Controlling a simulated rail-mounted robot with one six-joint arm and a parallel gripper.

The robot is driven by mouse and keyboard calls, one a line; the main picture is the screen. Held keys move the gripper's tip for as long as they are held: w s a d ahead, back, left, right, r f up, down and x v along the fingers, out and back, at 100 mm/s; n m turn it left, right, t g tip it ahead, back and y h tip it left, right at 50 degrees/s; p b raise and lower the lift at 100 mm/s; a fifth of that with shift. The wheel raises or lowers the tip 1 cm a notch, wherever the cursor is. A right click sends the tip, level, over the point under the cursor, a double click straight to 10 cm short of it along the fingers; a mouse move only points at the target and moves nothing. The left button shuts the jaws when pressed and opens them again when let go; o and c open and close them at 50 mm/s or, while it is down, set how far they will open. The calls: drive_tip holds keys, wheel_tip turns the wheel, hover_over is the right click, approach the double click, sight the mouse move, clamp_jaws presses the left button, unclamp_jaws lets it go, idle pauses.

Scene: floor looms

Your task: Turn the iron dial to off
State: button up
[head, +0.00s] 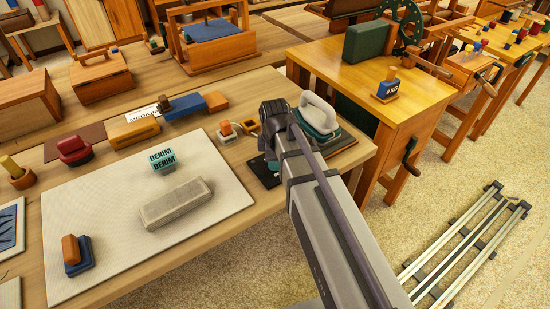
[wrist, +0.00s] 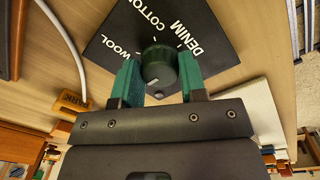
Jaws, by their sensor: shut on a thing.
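The dial is a round dark knob (wrist: 158,62) on a black plate (wrist: 112,38) in the wrist view. The plate reads WOOL, COTTON and DENIM in white. A white line on the knob faces the lower edge of the picture, away from those words. Any label on that side is hidden by my gripper. My gripper (wrist: 159,77) has its two green-padded fingers on either side of the knob and is shut on it. In the head view the iron (head: 318,116), pale-handled with a teal body, stands beside my wrist. My arm hides the dial there.
An orange-topped block (head: 227,132) stands close left of my wrist. A yellow-topped bench (head: 345,75) is to the right.

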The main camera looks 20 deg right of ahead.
idle(0.3)
drive_tip(key=o, duration=0.9)
drive_tip(key=r+p, duration=1)
drive_tip(key=shift+s+r+p, duration=0.25)
drive_tip(key=shift+r+p, duration=0.15)
